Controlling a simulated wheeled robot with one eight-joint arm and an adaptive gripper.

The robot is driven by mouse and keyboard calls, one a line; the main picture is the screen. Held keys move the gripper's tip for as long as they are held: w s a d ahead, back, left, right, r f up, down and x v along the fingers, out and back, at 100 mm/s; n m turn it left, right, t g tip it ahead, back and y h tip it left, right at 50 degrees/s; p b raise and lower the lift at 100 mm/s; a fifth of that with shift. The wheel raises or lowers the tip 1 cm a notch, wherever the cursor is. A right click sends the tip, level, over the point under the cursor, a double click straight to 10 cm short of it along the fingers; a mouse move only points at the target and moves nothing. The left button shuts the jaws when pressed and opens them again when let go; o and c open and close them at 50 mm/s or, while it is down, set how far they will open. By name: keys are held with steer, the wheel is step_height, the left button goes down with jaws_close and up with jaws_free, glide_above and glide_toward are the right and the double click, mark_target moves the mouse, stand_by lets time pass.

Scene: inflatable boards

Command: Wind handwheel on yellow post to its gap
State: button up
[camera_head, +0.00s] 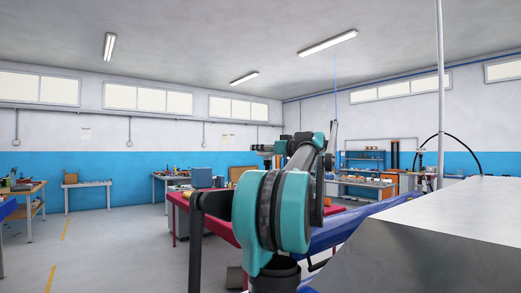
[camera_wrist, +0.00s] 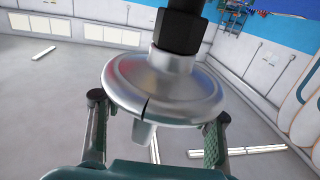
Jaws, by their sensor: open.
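A silver round handwheel (camera_wrist: 180,88) fills the middle of the wrist view. It has a dark, thin gap line in its rim and a short peg (camera_wrist: 143,132) standing out from its face. A black hexagonal fitting (camera_wrist: 180,30) joins it on the side toward the top of the picture. No yellow post shows clearly in either view. My gripper (camera_wrist: 158,107) is open, with one finger on each side of the wheel and the peg between them. I cannot tell whether either finger touches the wheel. In the head view my own arm hides the handwheel and gripper area.
A red-topped table (camera_head: 220,226) and a long blue board (camera_head: 350,228) lie behind and beside my arm. A grey metal surface (camera_head: 440,225) takes up the right foreground. Workbenches (camera_head: 26,194) stand along the walls. Floor at the left is clear.

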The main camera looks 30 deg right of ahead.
steer(key=v, duration=1.1)
steer(key=shift+s, duration=0.15)
